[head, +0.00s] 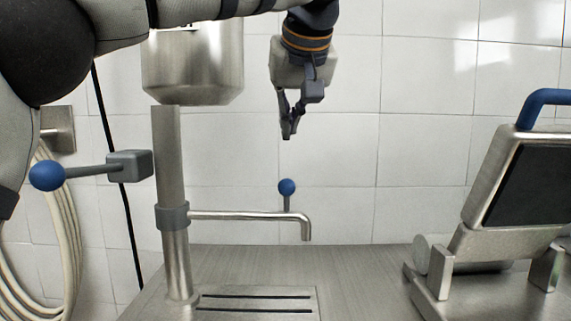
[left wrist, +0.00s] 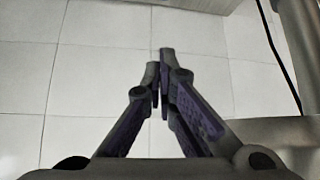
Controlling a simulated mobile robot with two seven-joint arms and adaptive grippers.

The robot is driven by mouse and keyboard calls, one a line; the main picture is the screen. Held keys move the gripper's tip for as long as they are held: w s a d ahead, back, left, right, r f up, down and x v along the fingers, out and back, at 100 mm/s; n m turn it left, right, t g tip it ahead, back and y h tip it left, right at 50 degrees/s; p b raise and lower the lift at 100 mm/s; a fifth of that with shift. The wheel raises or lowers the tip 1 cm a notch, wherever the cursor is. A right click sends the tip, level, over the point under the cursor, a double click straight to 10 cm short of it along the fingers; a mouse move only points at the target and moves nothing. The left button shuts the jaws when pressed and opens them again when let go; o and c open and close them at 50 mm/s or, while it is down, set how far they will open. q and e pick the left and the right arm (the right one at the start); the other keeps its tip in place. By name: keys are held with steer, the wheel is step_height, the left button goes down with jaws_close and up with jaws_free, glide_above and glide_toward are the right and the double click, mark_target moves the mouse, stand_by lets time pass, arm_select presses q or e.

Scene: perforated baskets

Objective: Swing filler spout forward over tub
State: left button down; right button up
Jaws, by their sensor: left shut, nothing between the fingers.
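The filler spout (head: 250,216) is a thin steel pipe that runs right from a collar on an upright post (head: 172,205) and bends down at its end. A blue ball knob (head: 287,187) stands on a short stem above the spout. My left gripper (head: 288,134) points down with its fingers shut and empty. It hangs above the knob, apart from it. The left wrist view shows the shut fingertips (left wrist: 160,58) against tiles and floor. No tub can be made out for certain. My right gripper is not in view.
A lever with a blue ball (head: 47,176) sticks out left of the post. A steel vessel (head: 193,70) hangs above. A slotted drain plate (head: 255,303) lies on the steel counter. A tilted machine with a blue handle (head: 545,100) stands at right. Coiled hose hangs far left.

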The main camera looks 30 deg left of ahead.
arm_select(q)
step_height(320, 180, down, 8)
steer(key=w+a, duration=0.1)
steer(key=w, duration=0.1)
steer(key=shift+w+a, duration=0.15)
steer(key=shift+a, duration=0.2)
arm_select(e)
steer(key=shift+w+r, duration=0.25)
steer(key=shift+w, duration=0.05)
